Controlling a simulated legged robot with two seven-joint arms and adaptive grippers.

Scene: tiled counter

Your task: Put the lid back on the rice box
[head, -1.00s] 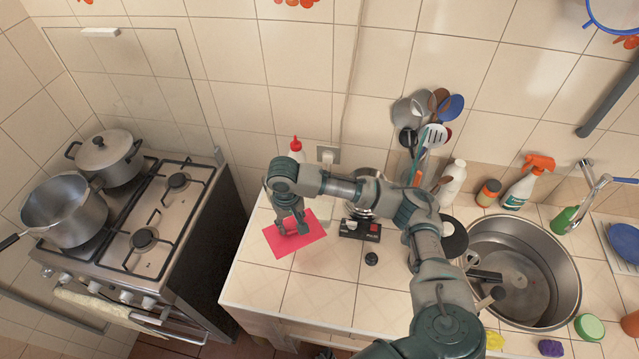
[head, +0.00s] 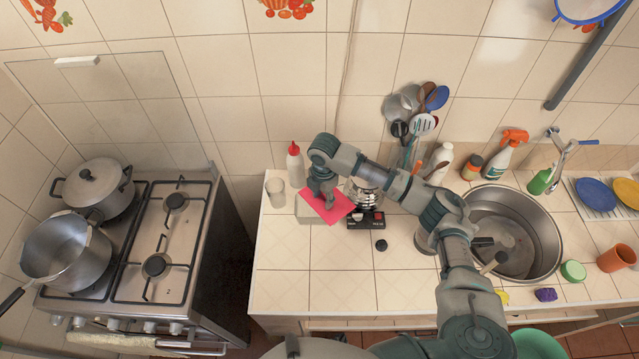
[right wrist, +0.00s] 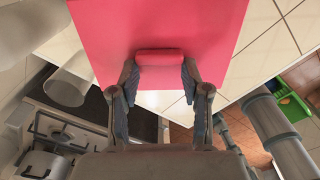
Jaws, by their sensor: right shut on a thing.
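The pink-red lid (head: 338,209) is a flat sheet with a bar handle (right wrist: 160,57). My right gripper (head: 328,202) is shut on that handle, with one finger on each side in the right wrist view (right wrist: 160,75). A pale box (head: 306,208), seemingly the rice box, shows past the lid's left edge in the head view. The lid overlaps it at an angle. I cannot tell whether the lid touches the box, and most of the box is hidden by the lid and gripper. My left gripper is not in view.
A bottle with a red cap (head: 294,165) and a clear jar (head: 275,190) stand close behind and left of the lid. A black device with a red button (head: 366,220) is close on the right. The counter front (head: 320,270) is clear. The stove (head: 150,250) is left.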

